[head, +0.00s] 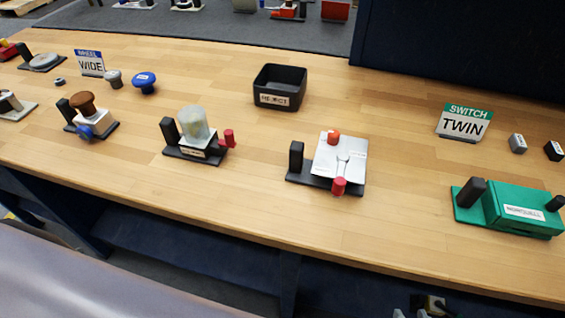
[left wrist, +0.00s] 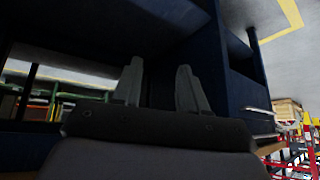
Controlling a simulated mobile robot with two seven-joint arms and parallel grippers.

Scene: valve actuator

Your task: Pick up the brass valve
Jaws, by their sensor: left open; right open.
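No part in the head view is plainly brass or labelled as a brass valve. The nearest in colour is a brown round-topped knob (head: 83,102) on a pale block (head: 92,119), with a blue knob (head: 85,132) at its front, on a dark base at the left of the bench. My right gripper (head: 430,307) is only partly in view at the bottom edge, below the bench front, open and far from these parts. My left gripper (left wrist: 160,88) shows in the left wrist view with its two grey fingers apart and nothing between them.
The wooden bench (head: 240,85) also holds a black reject bin (head: 280,88), a clear-domed unit (head: 194,123), a white plate unit (head: 340,158), a green box (head: 515,208), a blue knob (head: 144,82), a grey knob (head: 113,79) and sign cards. Bare wood lies between them.

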